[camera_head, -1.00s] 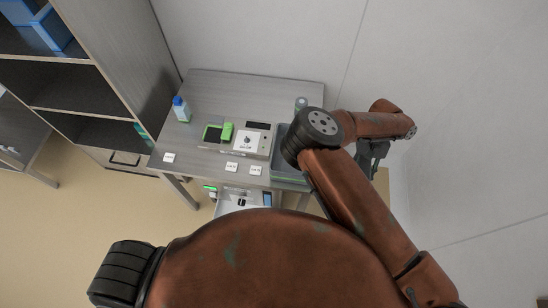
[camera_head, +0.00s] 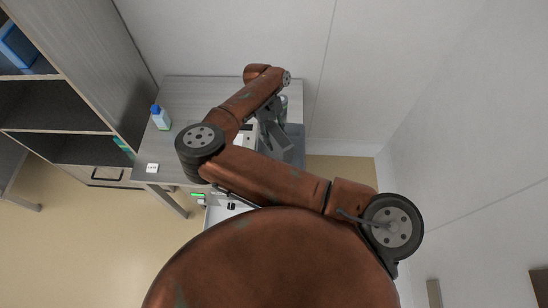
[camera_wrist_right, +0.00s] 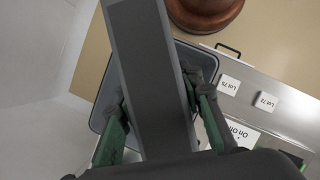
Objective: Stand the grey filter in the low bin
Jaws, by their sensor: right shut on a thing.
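The grey filter (camera_wrist_right: 148,60) is a long dark grey slab that runs through the middle of the right wrist view. My right gripper (camera_wrist_right: 160,100) is shut on it, with one green-backed finger on each side. The low bin (camera_wrist_right: 102,108) is a grey-blue open tub behind the filter in that view. The filter hides much of its inside, and I cannot tell how far the filter is above its floor. In the head view the right gripper (camera_head: 270,125) is at the left part of the bin (camera_head: 296,156). My left gripper is not in view.
A white bottle with a blue cap (camera_head: 160,118) and a white label (camera_head: 152,168) stand at the table's left. Labels reading Lot 75 (camera_wrist_right: 229,84) and Lot 72 (camera_wrist_right: 266,101) lie beside the bin. A wall is behind the table, and shelves (camera_head: 60,110) are at left.

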